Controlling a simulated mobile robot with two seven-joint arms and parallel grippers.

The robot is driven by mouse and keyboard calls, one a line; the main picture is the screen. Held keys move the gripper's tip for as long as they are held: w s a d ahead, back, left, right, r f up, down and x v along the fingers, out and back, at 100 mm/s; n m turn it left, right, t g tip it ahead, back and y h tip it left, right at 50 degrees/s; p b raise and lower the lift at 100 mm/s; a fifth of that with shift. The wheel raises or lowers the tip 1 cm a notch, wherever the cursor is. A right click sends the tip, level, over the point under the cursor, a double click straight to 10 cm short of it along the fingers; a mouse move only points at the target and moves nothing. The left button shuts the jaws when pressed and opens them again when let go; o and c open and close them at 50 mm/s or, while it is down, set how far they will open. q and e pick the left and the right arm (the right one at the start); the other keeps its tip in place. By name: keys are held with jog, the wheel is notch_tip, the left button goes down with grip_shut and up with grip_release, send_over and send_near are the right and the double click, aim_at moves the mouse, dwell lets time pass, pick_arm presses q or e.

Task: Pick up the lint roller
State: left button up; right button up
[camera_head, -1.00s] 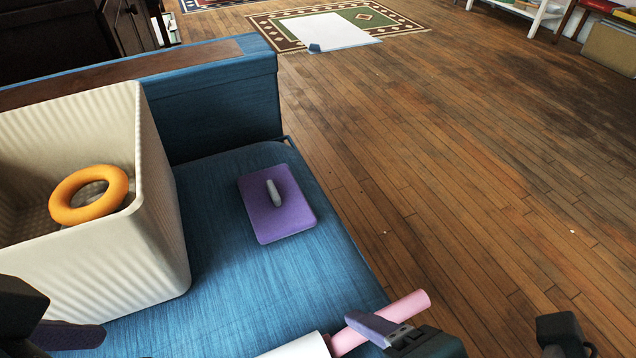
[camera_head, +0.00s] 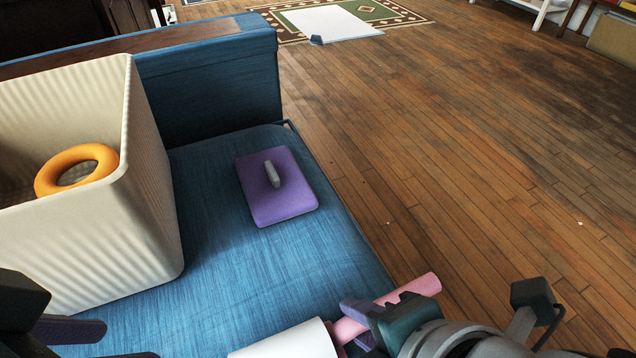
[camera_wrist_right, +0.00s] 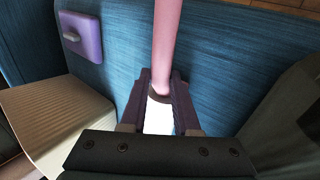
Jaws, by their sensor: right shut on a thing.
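The lint roller has a white roll (camera_head: 288,342) and a pink handle (camera_head: 418,287). It lies at the bottom of the head view, over the blue seat's front edge. My right gripper (camera_head: 356,325) is shut on the pink handle near the roll. The right wrist view shows the handle (camera_wrist_right: 167,45) running up from between the fingers (camera_wrist_right: 160,88), with part of the white roll below. I cannot tell if the roller touches the seat. My left gripper (camera_head: 95,342) is at the lower left, its two dark fingers apart and nothing seen between them.
A cream ribbed bin (camera_head: 150,190) with an orange ring (camera_head: 77,170) stands on the blue seat (camera_head: 225,270) at left. A purple pad with a grey handle (camera_head: 277,200) lies beside it. Wooden floor (camera_head: 480,150) is open at right.

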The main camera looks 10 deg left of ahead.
aim_at(363, 327)
grip_shut()
notch_tip(363, 327, up, 20)
jog(key=p, duration=1.2)
jog(key=shift+o, duration=1.3)
grip_release()
grip_shut()
